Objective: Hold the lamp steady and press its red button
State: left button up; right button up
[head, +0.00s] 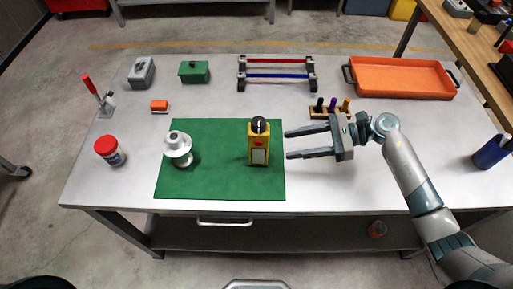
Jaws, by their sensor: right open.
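The yellow lamp (259,154) stands upright on the green mat (215,185), near the mat's right edge. It has a dark knob or handle on top, a red button (258,142) on its upper front and a pale panel below. My right gripper (288,144) is open and empty, just right of the lamp. Its two fingers point left toward the lamp, and a small gap seems to lie between the fingertips and it. My left gripper is not in view.
A white stepped object (177,147) stands on the mat's left part. A red-lidded jar (110,151) is farther left. A peg block (330,111) is behind my right gripper. An orange tray (403,92) lies at back right. A blue bottle (490,152) stands at far right.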

aim_at(262, 154)
jog(key=shift+f+b, duration=1.05)
jog(key=shift+f, duration=0.4)
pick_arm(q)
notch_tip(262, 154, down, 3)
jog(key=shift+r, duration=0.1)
pick_arm(e)
jog(key=shift+a, duration=0.1)
jog(key=shift+p+x, duration=0.35)
jog(key=shift+x, duration=0.4)
jog(key=p+x, duration=0.1)
jog(key=x, duration=0.3)
jog(key=shift+r, duration=0.1)
jog(key=shift+a+f+b, duration=0.55)
jog(key=shift+a+b, duration=0.1)
jog(key=shift+a, duration=0.2)
pick_arm(q)
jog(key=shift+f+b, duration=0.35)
jog(key=shift+b, duration=0.15)
pick_arm(e)
jog(key=shift+x, duration=1.2)
jog(key=shift+r, duration=0.15)
